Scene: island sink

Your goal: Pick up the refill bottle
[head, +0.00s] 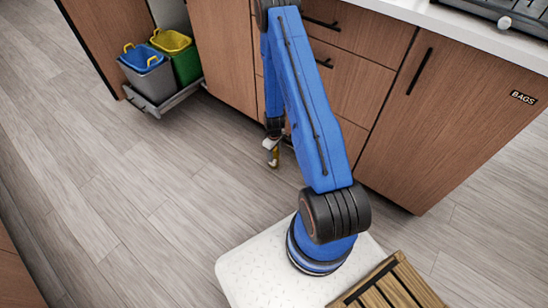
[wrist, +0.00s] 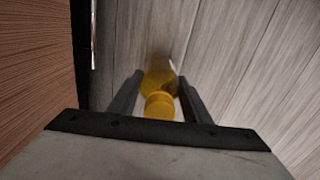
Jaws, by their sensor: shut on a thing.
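The refill bottle is yellow, with a round yellow cap facing the wrist camera. In the wrist view the bottle (wrist: 159,82) sits between the two fingers of my gripper (wrist: 158,97), which is shut on it. In the head view my gripper (head: 272,155) hangs low in front of the wooden cabinets, and a small yellowish part of the bottle (head: 274,161) shows at its tip. The rest of the bottle is hidden by the gripper there. I cannot tell whether the bottle touches the floor.
Wooden cabinets (head: 450,110) with black handles stand close behind my gripper. A pulled-out rack at the left holds a grey bin with a blue liner (head: 148,75) and a green bin with a yellow liner (head: 183,60). A slatted wooden crate (head: 390,288) is at bottom right. The grey plank floor (head: 120,190) at left is clear.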

